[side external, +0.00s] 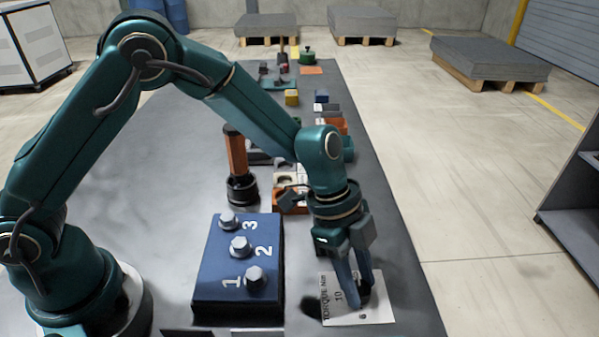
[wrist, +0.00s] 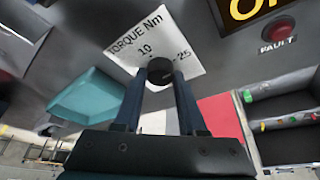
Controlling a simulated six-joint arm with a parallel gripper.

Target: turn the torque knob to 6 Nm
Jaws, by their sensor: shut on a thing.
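The torque knob (wrist: 160,69) is a small dark round knob in the wrist view. It stands on a white plate (wrist: 186,35) printed "TORQUE Nm", with 10 and 25 readable there. The side view shows the same plate (side external: 379,317) with 10 and 6 readable. My gripper (wrist: 160,78) is shut on the knob, one finger on each side of it. In the side view my gripper (side external: 360,302) points down at the plate and its fingers mostly hide the knob. I cannot tell which number the knob points to.
A blue block (side external: 215,275) with bolts numbered 1 to 3 stands left of the plate. An orange-handled tool (side external: 236,155) stands behind it. The wrist view shows a red FAULT button (wrist: 278,30) and a teal tray (wrist: 91,99). The bench edge is close right of the plate.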

